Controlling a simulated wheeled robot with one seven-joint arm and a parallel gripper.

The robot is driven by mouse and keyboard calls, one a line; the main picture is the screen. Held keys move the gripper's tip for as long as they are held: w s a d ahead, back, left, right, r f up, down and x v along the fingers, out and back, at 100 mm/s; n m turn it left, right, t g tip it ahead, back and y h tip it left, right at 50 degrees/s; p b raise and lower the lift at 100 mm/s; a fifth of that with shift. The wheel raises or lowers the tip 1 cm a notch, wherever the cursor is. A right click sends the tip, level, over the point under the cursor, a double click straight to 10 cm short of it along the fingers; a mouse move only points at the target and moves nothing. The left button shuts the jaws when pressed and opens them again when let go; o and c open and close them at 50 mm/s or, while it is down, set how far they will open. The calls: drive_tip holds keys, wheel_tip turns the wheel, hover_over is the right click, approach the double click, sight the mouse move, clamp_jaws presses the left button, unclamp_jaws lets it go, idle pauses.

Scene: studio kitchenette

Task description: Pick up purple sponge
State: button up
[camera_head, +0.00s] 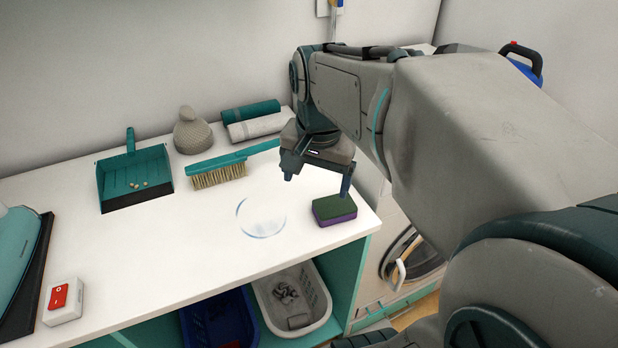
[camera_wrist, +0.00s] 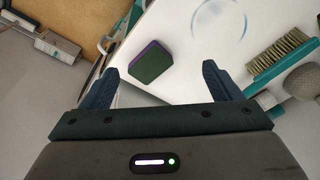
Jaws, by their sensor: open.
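The purple sponge (camera_head: 335,210) has a dark green top and lies flat on the white counter near its right front corner. It also shows in the wrist view (camera_wrist: 150,62), ahead of the fingers and nearer the left one. My gripper (camera_head: 318,180) is open and empty above the counter, just behind the sponge in the head view. In the wrist view my gripper (camera_wrist: 160,85) has its two fingers wide apart. One fingertip is close to the sponge in the head view; I cannot tell whether it touches.
A faint blue ring (camera_head: 262,217) marks the counter (camera_head: 150,245). A brush (camera_head: 220,172), a teal dustpan (camera_head: 135,178), a grey knitted object (camera_head: 192,132) and rolled towels (camera_head: 250,118) stand behind. A red-and-white box (camera_head: 62,302) is front left. Baskets (camera_head: 292,298) sit below the counter.

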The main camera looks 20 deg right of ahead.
sight(335, 204)
drive_tip(key=w+d+f+m+g+b, duration=0.2)
drive_tip(key=w+d+m+b, duration=0.3)
drive_tip(key=d+m, duration=0.4)
drive_tip(key=shift+m, duration=0.6)
drive_tip(key=f, duration=0.9)
drive_tip(key=w+a+f, duration=0.1)
drive_tip(key=f, duration=0.3)
drive_tip(key=shift+a+f, duration=0.1)
drive_tip(key=shift+f, duration=0.2)
drive_tip(key=c, duration=1.1)
